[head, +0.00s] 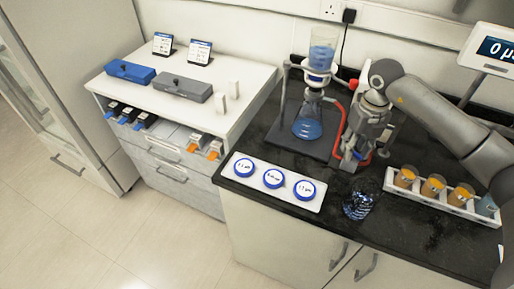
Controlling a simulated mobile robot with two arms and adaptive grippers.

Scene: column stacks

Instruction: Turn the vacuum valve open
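A vacuum filtration set stands on the black bench: a funnel of blue liquid (322,57) above a conical flask with blue liquid (307,124). A red tube (341,128) runs down to its right. My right gripper (352,155) points down just right of the flask, apart from it. Red parts show beside its fingers, but I cannot make out which is the valve or its handle; the gripper hides much of that spot. Whether the fingers are open or touch anything is unclear. My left gripper is not in view.
A white tray with three blue-rimmed discs (262,196) lies at the bench's front left. A shiny dark-blue patterned object (358,205) stands near the front. A white rack of orange-filled cups (420,199) is at right. A display (496,50) stands behind my arm.

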